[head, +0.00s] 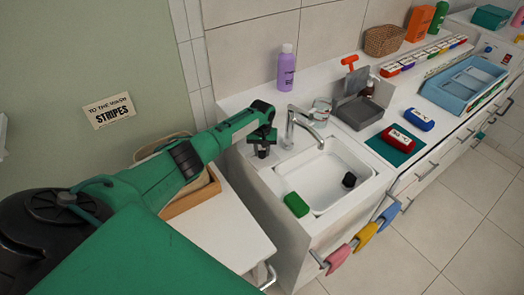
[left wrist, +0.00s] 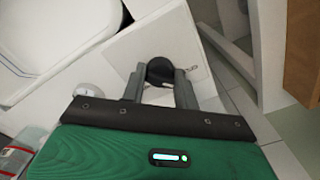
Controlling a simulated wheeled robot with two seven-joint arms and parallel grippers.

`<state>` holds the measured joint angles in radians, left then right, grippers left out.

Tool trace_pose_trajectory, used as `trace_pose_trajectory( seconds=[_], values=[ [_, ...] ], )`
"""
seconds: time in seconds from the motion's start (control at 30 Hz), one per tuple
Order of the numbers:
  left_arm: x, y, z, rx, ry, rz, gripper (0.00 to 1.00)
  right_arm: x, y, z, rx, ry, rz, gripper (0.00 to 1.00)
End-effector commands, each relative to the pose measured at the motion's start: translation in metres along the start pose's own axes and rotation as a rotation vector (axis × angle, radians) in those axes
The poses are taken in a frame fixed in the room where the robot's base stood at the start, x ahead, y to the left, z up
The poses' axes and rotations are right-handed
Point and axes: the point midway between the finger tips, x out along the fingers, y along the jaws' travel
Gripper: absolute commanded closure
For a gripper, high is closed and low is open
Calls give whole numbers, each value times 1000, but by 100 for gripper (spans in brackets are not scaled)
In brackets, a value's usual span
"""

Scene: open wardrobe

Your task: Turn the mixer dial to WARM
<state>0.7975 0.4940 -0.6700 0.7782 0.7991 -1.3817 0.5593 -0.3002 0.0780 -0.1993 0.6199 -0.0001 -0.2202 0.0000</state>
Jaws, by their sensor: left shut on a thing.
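My left gripper (head: 262,148) points down at the white counter to the left of the sink. In the left wrist view its two fingers (left wrist: 159,88) are shut on a round black knob, the mixer dial (left wrist: 160,70), which sits on a white surface with a small dark mark beside it. I cannot read any WARM marking or tell the dial's setting. In the head view the dial is hidden by the gripper or too small to make out. My right gripper is not in view.
The chrome tap (head: 303,120) stands close to the right of my left gripper, behind the white sink (head: 325,170). A green sponge (head: 296,204) lies on the sink's front left rim. A purple bottle (head: 286,68) stands behind. A wooden box (head: 190,200) is under my left arm.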

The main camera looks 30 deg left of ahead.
Motion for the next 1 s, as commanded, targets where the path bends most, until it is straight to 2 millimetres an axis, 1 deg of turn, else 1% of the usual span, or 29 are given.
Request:
trace_pose_trajectory(
  seconds=[0.3,0.6,0.8,1.0],
  values=[
    [0,0,0,299,1,1,92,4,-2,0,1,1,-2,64],
    [0,0,0,552,1,1,92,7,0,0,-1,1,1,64],
    [0,0,-1,672,2,0,92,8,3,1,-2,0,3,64],
    [-1,0,-1,742,3,0,92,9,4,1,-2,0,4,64]
  ],
)
